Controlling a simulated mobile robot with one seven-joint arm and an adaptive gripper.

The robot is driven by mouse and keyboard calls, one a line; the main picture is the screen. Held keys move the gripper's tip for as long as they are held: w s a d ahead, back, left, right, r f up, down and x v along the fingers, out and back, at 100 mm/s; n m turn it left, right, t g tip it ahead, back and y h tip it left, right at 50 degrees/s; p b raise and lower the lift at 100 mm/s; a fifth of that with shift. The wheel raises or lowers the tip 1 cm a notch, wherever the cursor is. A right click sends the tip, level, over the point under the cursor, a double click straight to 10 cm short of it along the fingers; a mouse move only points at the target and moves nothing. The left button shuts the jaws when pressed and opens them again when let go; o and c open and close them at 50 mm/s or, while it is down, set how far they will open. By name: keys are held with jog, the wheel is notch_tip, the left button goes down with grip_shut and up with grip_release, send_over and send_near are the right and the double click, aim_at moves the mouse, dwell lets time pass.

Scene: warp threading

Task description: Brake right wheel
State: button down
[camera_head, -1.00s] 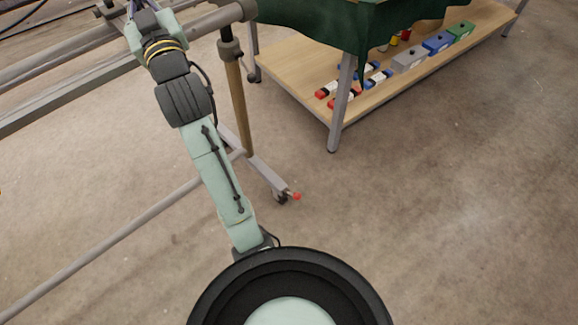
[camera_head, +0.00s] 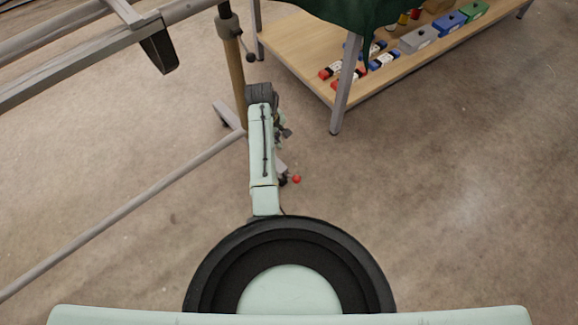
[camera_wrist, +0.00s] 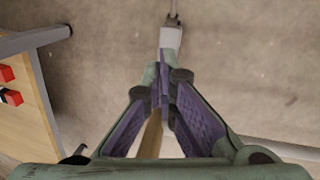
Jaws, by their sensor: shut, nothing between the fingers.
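The right wheel (camera_head: 283,181) is a dark caster under the end of the loom frame's grey foot. A small red-tipped brake lever (camera_head: 297,179) sticks out to its right. My forearm covers part of the foot and wheel in the head view. In the wrist view, my gripper (camera_wrist: 162,83) is shut and empty, with purple pads inside its green fingers. The grey foot (camera_wrist: 171,38) extends beyond the fingertips, toward the top of that view. The red lever cannot be made out there.
A wooden upright (camera_head: 237,75) rises above the foot, and a long grey rail (camera_head: 120,222) runs low to the left. A shelf table (camera_head: 300,50) holds coloured boxes at the top right; its grey leg (camera_head: 345,90) stands near the wheel. The floor to the right is clear.

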jog(key=shift+s+f+g, duration=0.4)
jog(key=shift+s+f, duration=0.35)
jog(key=shift+f, duration=0.05)
jog(key=s+d+f, duration=0.1)
jog(key=d+f, duration=0.3)
jog(key=f, duration=0.8)
jog(key=shift+s+f+b, duration=0.15)
jog(key=shift+s+b, duration=0.15)
jog(key=shift+b, duration=0.05)
